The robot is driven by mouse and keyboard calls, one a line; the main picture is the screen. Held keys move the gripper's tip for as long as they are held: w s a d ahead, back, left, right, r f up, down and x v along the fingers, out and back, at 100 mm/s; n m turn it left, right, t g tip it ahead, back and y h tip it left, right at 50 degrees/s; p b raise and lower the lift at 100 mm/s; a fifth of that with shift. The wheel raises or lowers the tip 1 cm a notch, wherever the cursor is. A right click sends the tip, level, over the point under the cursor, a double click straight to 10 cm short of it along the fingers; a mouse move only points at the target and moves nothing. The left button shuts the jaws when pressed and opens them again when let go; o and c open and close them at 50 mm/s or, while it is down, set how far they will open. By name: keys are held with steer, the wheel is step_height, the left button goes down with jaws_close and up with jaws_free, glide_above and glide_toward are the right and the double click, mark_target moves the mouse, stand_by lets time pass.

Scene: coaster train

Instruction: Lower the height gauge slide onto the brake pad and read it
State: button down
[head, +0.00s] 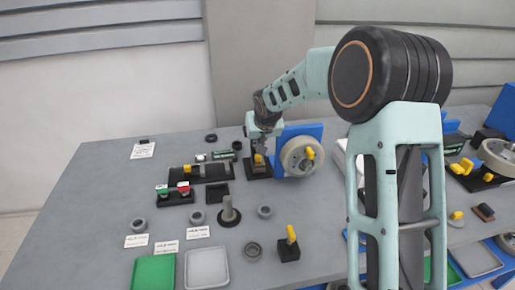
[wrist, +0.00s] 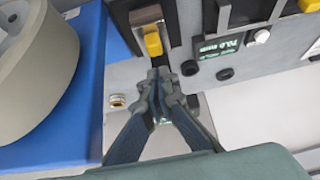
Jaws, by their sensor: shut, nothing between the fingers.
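A yellow block (head: 258,158), which looks like the height gauge slide, sits on a small dark stand (head: 257,172) beside the grey wheel. In the wrist view the yellow block (wrist: 153,42) is in front of a dark holder with a brownish face. My gripper (wrist: 160,78) is shut and empty, its fingertips just below the yellow block in that picture. I cannot tell whether they touch it. In the head view my gripper (head: 262,147) is over the stand, partly hiding it. I cannot make out the brake pad for certain, nor any gauge reading.
A grey wheel (head: 302,156) on a blue block (head: 311,132) stands close on the right of my gripper. A black rack (head: 207,172) and red and green buttons (head: 183,188) lie left. Trays, rings and a peg (head: 228,211) occupy the front. The table's far left is mostly clear.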

step_height(320, 180, up, 6)
steer(key=p, duration=0.3)
steer(key=shift+r, duration=0.2)
stand_by(0.5)
